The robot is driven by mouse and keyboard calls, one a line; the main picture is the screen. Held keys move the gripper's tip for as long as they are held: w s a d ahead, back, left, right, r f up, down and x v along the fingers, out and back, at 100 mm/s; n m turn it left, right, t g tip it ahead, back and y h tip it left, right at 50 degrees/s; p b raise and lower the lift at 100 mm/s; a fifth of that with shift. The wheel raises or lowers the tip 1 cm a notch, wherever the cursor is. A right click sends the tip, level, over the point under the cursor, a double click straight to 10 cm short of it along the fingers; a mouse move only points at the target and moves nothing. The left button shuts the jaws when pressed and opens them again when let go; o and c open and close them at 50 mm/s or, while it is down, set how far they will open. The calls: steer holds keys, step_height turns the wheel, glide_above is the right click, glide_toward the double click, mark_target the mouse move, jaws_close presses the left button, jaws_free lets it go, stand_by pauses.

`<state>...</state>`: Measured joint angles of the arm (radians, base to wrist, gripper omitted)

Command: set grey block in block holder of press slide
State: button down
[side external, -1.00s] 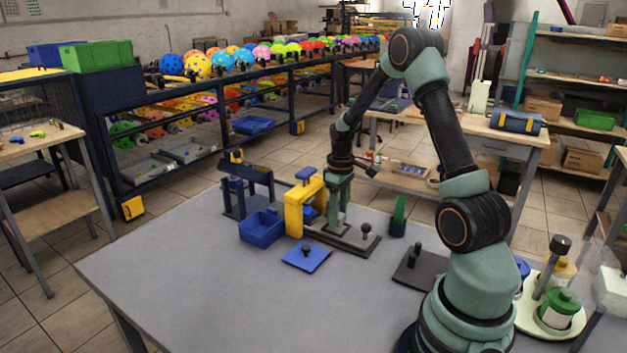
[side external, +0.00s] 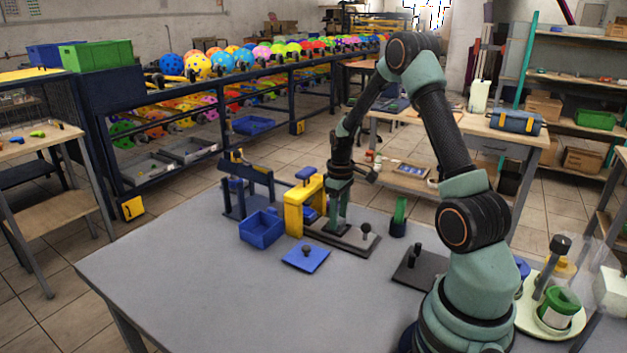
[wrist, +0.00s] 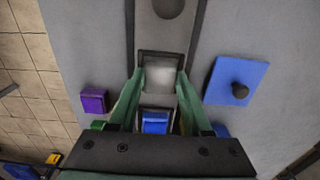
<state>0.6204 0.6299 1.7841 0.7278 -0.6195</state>
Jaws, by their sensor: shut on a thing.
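The grey block (wrist: 160,76) is between my gripper's two green fingers (wrist: 155,90) in the wrist view. My gripper is shut on it. A dark square frame, the block holder (wrist: 140,58), shows around the block from above; how deep the block sits in it is unclear. The press slide (side external: 359,241) is a grey strip with a dark round knob (side external: 365,228), running out from the yellow press (side external: 293,214). In the side view my gripper (side external: 337,226) is low over the slide, beside the press, and its fingers hide the block.
A blue plate with a black knob (side external: 317,262) lies in front of the press. A blue bin (side external: 260,231) stands to its left. A dark holder with a green upright (side external: 399,211) stands behind the slide, and a dark plate (side external: 417,276) lies to the right. The table's front left is clear.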

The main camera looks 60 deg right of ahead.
steer(key=shift+f, duration=0.25)
stand_by(0.6)
steer(key=shift+c, duration=1.3)
jaws_free()
steer(key=shift+r, duration=0.1)
steer(key=a+r+t, duration=0.1)
steer(key=a+r, duration=0.2)
steer(key=r, duration=0.5)
steer(key=a+r, duration=0.3)
steer(key=r, duration=0.5)
steer(key=s+a+r+t, duration=0.2)
steer(key=s+a+r, duration=0.1)
steer(key=a, duration=0.6)
steer(key=s+a+r+t, duration=0.2)
steer(key=s+a, duration=0.1)
steer(key=a, duration=0.7)
steer(key=shift+s+r+t, duration=0.25)
steer(key=shift+r+t, duration=0.05)
steer(key=shift+r, duration=0.1)
